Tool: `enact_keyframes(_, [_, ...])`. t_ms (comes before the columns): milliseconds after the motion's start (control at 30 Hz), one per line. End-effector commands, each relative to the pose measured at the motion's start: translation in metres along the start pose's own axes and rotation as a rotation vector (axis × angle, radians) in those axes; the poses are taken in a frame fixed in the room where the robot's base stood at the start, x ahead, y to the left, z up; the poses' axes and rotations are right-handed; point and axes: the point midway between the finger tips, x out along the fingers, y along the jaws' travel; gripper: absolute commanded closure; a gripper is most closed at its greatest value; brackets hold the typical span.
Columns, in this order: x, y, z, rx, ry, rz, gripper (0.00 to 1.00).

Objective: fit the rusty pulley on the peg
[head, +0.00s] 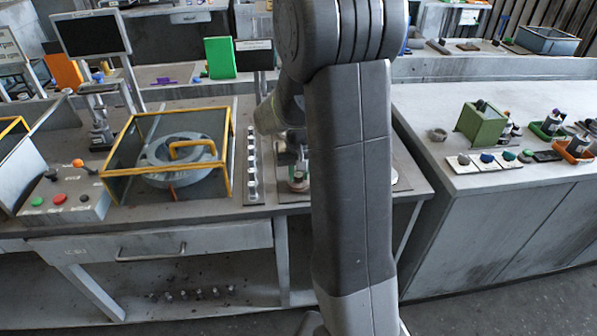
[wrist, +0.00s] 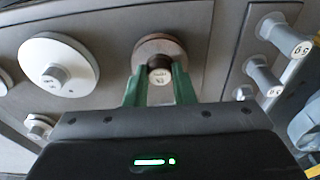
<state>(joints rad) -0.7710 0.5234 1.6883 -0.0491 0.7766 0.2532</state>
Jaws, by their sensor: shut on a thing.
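The rusty pulley (wrist: 152,44) is a brown disc with a dark raised middle, seen in the wrist view between and just beyond my green fingertips. My gripper (wrist: 158,76) is shut on it. A pale round end with small lettering (wrist: 161,77) shows at its middle; I cannot tell whether this is the peg's end or the pulley's own hub. The disc looks close to the grey board (wrist: 110,28), but whether it touches is unclear. In the head view my arm hides most of this spot.
A white disc with a grey hub (wrist: 58,64) is on the board to the left. Pale-ended grey pegs (wrist: 286,38) stand on a strip at right. In the head view, a yellow-framed box (head: 165,152) holds a grey blower housing (head: 180,157), left of my arm.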

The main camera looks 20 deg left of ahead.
Motion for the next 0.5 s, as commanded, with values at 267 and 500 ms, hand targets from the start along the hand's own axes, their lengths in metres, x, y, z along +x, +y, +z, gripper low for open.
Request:
enact_keyframes(267, [0.0021, 0.0, 0.0002, 0.0, 0.0, 0.0, 1.0])
enact_keyframes(500, [0.002, 0.0, 0.0002, 0.0, 0.0, 0.0, 0.54])
